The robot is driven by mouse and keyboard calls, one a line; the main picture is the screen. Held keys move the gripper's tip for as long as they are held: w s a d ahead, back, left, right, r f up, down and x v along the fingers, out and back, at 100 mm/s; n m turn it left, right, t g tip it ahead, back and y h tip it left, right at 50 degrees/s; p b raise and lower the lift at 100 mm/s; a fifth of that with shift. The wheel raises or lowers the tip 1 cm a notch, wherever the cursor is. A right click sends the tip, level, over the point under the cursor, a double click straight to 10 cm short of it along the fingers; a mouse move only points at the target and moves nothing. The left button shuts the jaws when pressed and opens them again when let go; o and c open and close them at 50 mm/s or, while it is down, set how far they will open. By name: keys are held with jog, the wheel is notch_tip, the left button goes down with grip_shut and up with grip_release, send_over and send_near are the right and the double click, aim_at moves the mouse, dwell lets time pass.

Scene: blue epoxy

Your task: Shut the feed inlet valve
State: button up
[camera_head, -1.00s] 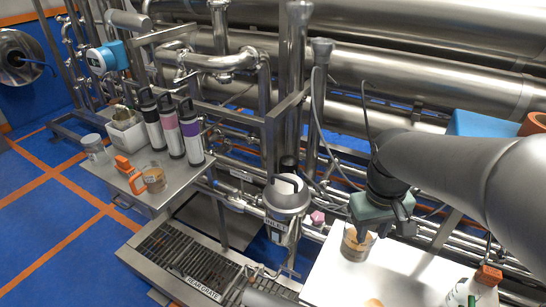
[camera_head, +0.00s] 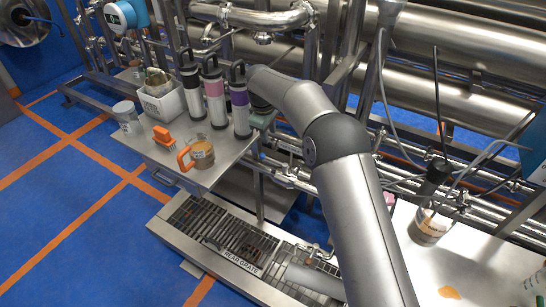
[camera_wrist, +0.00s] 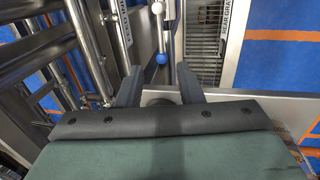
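In the wrist view my gripper (camera_wrist: 160,75) has its two dark fingers apart with nothing between them. A thin lever with a blue ball (camera_wrist: 161,59) and a white ball (camera_wrist: 157,8) shows just beyond the fingertips. A vertical label plate (camera_wrist: 122,25) is left of it, too small to read surely. I cannot tell whether this lever belongs to the feed inlet valve. In the head view the green gripper body (camera_head: 262,119) is beside the steel side table's right edge, by the pipes; its fingers are hidden there.
The steel side table (camera_head: 190,178) holds three capped cylinders (camera_head: 214,95), a white bin (camera_head: 163,104), a jar (camera_head: 127,117) and an orange-handled cup (camera_head: 201,155). The rear grate (camera_head: 230,236) lies below. A white worktop (camera_head: 480,260) is at right. Blue floor is free at left.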

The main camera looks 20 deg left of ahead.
aim_at(273, 160)
jog(key=w+f, duration=0.1)
jog(key=f, duration=0.8)
jog(key=w+f, duration=0.1)
jog(key=f, duration=0.3)
jog(key=shift+w+d+f+p, duration=0.2)
jog(key=shift+w+f+p, duration=0.15)
jog(key=shift+p, duration=0.05)
grip_shut()
